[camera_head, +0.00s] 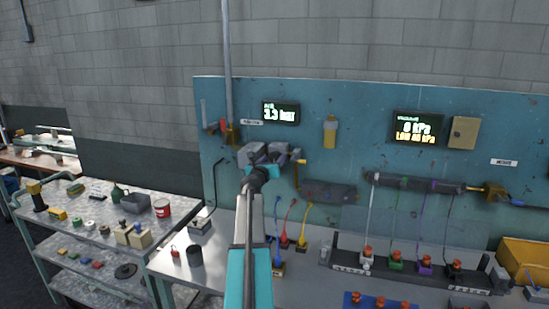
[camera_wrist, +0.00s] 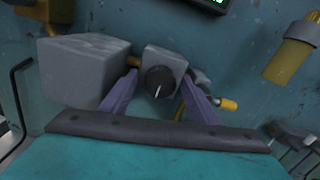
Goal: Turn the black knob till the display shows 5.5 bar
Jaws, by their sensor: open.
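The black knob (camera_wrist: 160,81) has a white pointer line and sits on a grey regulator body on the teal panel. In the wrist view my gripper (camera_wrist: 158,92) has its two purple fingers apart, one on each side of the knob. I cannot tell whether either finger touches it. In the head view my gripper (camera_head: 270,160) is at the panel and hides the knob. The display (camera_head: 281,112) above it reads 3.3 bar. Its lower edge shows at the top of the wrist view (camera_wrist: 210,3).
A grey block (camera_wrist: 85,70) is close to the left finger. A brass fitting (camera_head: 330,132) is on the panel to the right. A second display (camera_head: 417,127) reads 0 kPa. The bench below holds coloured tubes and a rack (camera_head: 345,268). A cart (camera_head: 100,213) with small parts stands left.

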